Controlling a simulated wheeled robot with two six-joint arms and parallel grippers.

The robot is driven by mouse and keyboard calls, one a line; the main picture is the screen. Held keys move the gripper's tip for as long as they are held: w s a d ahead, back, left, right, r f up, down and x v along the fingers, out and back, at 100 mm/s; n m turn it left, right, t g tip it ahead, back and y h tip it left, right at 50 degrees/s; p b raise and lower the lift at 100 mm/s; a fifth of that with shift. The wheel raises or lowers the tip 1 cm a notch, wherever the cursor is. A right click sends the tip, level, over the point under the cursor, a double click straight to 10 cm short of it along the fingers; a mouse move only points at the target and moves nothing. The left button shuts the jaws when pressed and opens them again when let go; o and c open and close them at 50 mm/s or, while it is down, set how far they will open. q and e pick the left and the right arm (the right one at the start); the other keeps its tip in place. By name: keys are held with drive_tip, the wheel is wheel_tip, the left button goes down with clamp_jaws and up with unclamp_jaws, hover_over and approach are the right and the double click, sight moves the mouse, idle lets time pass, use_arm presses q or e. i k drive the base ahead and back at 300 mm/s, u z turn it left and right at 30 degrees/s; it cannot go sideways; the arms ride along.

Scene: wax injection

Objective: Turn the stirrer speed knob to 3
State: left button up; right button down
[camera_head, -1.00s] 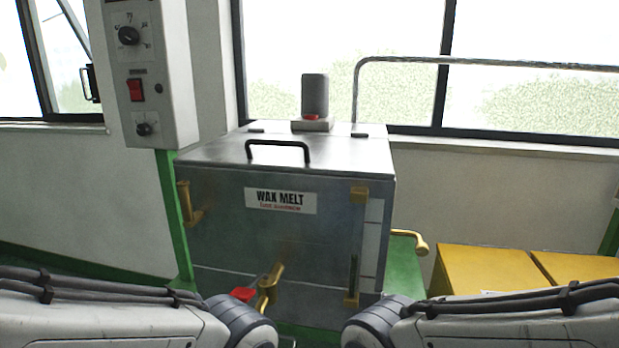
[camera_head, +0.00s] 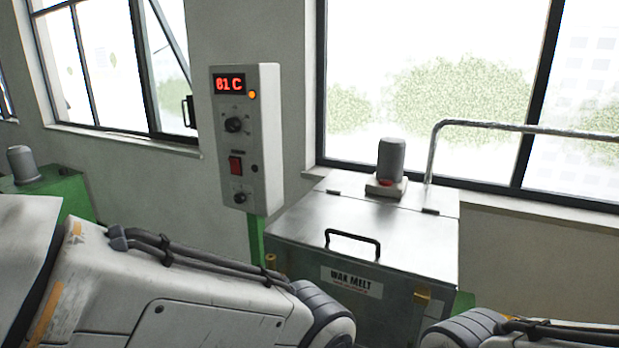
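A pale control box (camera_head: 266,150) stands on a green post (camera_head: 256,240) at the back, left of the wax melt tank (camera_head: 410,240). Its red display (camera_head: 229,84) seems to read 81 C or 01 C. Below are a larger black knob (camera_head: 234,125), a red switch (camera_head: 236,166) and a smaller black knob (camera_head: 239,198) at the bottom. The scale marks are too small to read, so I cannot tell either knob's setting. My two arms show in the foreground, below and in front of the box. Both grippers are outside the picture.
The tank has a lid with a black handle (camera_head: 352,242) and a grey motor (camera_head: 391,160) on top. A metal rail (camera_head: 520,128) runs along the window at right. Green equipment with a grey cylinder (camera_head: 22,164) stands at far left.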

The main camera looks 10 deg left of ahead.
sight(239, 199)
drive_tip(key=z, duration=1.8)
drive_tip(key=k, duration=1.15)
drive_tip(key=u, duration=1.95)
drive_tip(key=i, duration=0.5)
drive_tip(key=u, duration=0.05)
